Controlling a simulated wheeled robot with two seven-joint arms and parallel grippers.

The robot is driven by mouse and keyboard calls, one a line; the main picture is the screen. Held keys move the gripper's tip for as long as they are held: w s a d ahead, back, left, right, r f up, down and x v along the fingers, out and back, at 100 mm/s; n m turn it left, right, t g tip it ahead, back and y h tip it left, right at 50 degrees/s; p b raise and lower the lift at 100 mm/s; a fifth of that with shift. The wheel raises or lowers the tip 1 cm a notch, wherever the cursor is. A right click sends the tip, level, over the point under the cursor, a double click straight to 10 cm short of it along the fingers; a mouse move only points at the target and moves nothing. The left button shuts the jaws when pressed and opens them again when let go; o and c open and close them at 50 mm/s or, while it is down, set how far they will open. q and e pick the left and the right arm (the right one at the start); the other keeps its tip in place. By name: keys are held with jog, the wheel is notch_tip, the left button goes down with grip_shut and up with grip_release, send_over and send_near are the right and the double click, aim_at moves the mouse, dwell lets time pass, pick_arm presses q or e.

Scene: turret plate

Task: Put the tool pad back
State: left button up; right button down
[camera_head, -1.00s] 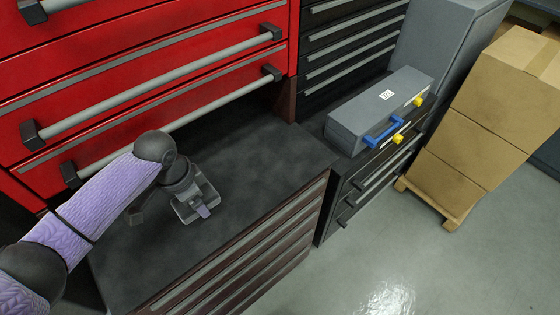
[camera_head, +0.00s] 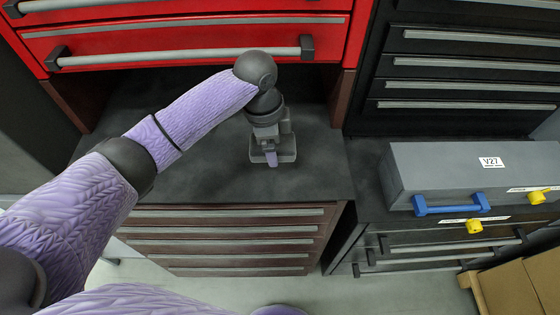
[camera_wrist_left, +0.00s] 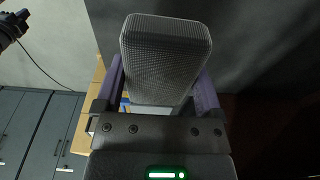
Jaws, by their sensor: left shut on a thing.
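My left gripper (camera_head: 271,160) hangs over the dark worktop (camera_head: 205,170), in front of the red drawers. In the left wrist view, the left gripper (camera_wrist_left: 160,88) has its two purple fingers on either side of a grey block with a fine mesh-like surface, which looks like the tool pad (camera_wrist_left: 166,50). The fingers are shut on it. In the head view the gripper mostly hides the pad, and I cannot tell whether it touches the worktop.
Red drawers (camera_head: 190,42) with a long bar handle stand behind the worktop. At right, a grey case (camera_head: 440,165) labelled V27, with a blue handle and yellow knobs, sits on a dark cabinet. Cardboard boxes (camera_head: 508,290) stand at the lower right. The worktop around my gripper looks clear.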

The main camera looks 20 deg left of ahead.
pick_arm(q)
notch_tip(320, 180, down, 5)
jog(key=shift+f+b, duration=0.1)
jog(key=shift+b, duration=0.55)
jog(key=shift+f, duration=0.1)
jog(key=o, duration=0.8)
jog(key=r+p, duration=0.1)
jog(key=r, duration=0.3)
jog(key=a+r+p, duration=0.1)
jog(key=r, duration=0.3)
jog(key=r+p, duration=0.1)
jog(key=r, duration=0.3)
jog(key=shift+s+a+r+p, duration=0.15)
jog(key=shift+s+p, duration=0.05)
jog(key=shift+p, duration=0.1)
